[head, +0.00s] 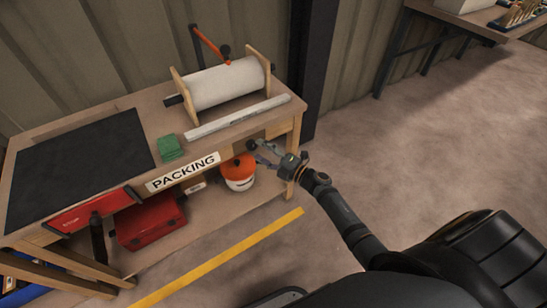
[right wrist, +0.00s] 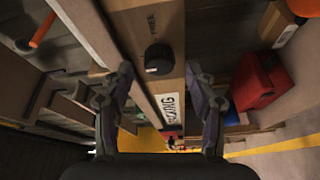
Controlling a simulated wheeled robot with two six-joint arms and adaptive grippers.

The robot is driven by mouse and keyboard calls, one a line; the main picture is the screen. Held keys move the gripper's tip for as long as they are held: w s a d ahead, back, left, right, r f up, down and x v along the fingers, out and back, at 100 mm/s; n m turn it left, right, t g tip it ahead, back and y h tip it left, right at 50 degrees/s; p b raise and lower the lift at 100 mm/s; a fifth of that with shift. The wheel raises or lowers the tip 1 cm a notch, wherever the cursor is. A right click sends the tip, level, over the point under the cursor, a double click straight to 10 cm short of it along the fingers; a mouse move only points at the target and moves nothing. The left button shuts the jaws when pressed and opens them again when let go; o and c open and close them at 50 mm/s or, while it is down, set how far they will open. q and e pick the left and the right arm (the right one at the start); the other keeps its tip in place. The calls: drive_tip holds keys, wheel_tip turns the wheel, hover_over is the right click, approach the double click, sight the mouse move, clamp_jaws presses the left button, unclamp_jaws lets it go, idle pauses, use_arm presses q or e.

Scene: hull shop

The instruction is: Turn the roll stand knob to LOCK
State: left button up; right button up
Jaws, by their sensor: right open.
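In the right wrist view a round black knob (right wrist: 159,58) sits on the wooden front rail, close to the printed word FREE (right wrist: 152,22). A pale mark shows on the knob's lower edge. No word LOCK can be read. My right gripper (right wrist: 159,82) is open, with one finger on each side of the knob's line and no visible contact. In the head view the right gripper (head: 264,154) is at the bench's right front, where the knob is hard to tell from the fingers. The roll stand (head: 225,84) holds a white roll on the bench top. My left gripper is out of view.
The bench (head: 110,112) carries a black mat (head: 75,165), a green cloth (head: 169,147) and a long pale bar (head: 238,117). Below are a red toolbox (head: 150,220) and an orange-lidded bucket (head: 238,172). The floor to the right is clear.

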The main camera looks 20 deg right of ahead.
drive_tip(key=v, duration=1)
drive_tip(key=s+d+f+m+g+h, duration=0.25)
drive_tip(key=d+f+m+h, duration=0.2)
drive_tip(key=f+m, duration=0.4)
drive_tip(key=s+d+f+m+g+h, duration=0.2)
drive_tip(key=s+d+f+m+h, duration=0.3)
drive_tip(key=f, duration=0.6)
drive_tip(key=s+a+f+m+g+h, duration=0.2)
drive_tip(key=s+f+m+g, duration=0.3)
drive_tip(key=f, duration=0.3)
drive_tip(key=s+a+f+m+g+y, duration=0.1)
drive_tip(key=s+a+f+g, duration=0.15)
drive_tip(key=s, duration=0.35)
drive_tip(key=s+a+f+m+g, duration=0.1)
drive_tip(key=s+a+f+m, duration=0.15)
drive_tip(key=s, duration=0.35)
use_arm(q)
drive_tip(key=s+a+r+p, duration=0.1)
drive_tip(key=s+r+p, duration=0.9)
drive_tip(key=p, duration=1.1)
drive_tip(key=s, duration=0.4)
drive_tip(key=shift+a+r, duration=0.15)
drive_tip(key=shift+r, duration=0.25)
use_arm(e)
drive_tip(key=s+r+g, duration=0.1)
drive_tip(key=s+r, duration=0.8)
drive_tip(key=s, duration=0.6)
drive_tip(key=shift+d+r, duration=0.35)
drive_tip(key=shift+r, duration=0.05)
